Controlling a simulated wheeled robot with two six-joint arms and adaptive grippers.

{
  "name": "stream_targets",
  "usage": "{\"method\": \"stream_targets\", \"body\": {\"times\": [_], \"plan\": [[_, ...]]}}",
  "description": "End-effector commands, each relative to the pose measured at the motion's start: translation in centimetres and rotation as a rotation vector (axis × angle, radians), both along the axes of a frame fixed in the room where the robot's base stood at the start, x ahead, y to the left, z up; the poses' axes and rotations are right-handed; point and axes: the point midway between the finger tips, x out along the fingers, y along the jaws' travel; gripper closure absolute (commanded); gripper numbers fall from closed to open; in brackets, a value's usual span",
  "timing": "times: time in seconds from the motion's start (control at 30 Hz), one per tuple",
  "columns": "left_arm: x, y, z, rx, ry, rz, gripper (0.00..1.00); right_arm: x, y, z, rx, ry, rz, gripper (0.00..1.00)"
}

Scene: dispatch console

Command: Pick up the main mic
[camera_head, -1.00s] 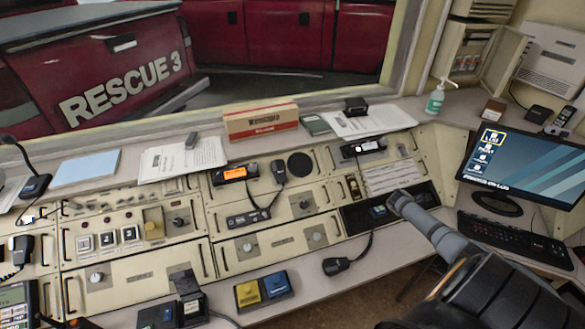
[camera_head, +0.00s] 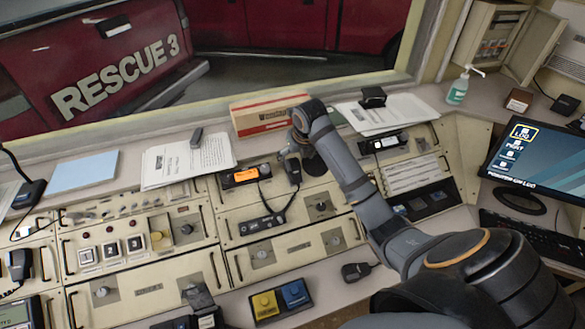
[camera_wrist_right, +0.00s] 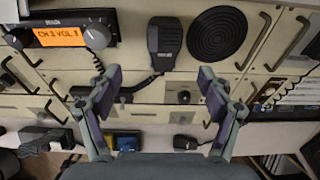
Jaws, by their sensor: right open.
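A black hand mic (camera_head: 293,171) hangs upright on the console panel, just right of the radio with the orange display (camera_head: 241,176). A coiled cord runs down from it. In the right wrist view the mic (camera_wrist_right: 164,43) is near the top centre, between and beyond the two fingers. My right gripper (camera_wrist_right: 160,75) is open and empty, its fingers spread to either side of the mic and apart from it. In the head view my right gripper (camera_head: 291,147) is over the panel at the mic, partly hidden by its own wrist. My left gripper is out of view.
A round speaker grille (camera_wrist_right: 217,39) sits right of the mic, and the radio's knob (camera_wrist_right: 97,37) sits left. A carton (camera_head: 266,115) stands on the ledge behind. Another hand mic (camera_head: 355,271) lies at the console's front edge. A monitor (camera_head: 536,163) stands at the right.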

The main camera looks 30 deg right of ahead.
Motion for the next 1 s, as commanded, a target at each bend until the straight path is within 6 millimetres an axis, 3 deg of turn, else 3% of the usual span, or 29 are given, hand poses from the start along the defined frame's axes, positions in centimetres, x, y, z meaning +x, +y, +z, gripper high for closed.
{"method": "stream_targets", "body": {"times": [0.1,0.2,0.37,0.53,0.73,0.97,1.0], "plan": [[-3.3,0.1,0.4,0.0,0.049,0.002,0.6,0.8,-0.2,-1.9,0.003,0.004,-0.002,0.21],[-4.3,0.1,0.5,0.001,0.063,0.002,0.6,1.3,-0.4,-3.1,0.001,0.003,-0.002,0.21],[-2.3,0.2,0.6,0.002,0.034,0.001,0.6,1.5,-0.5,-3.7,-0.001,0.001,-0.003,0.21],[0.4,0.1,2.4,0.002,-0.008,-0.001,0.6,2.4,-1.2,-5.2,0.002,0.006,-0.004,0.21],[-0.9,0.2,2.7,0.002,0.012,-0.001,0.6,3.5,-1.6,-8.0,0.001,0.002,-0.003,0.21],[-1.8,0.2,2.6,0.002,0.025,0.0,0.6,3.6,-1.7,-8.3,-0.001,0.0,-0.003,0.21],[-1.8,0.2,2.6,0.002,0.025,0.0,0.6,3.6,-1.7,-8.3,-0.001,0.0,-0.003,0.25]]}}
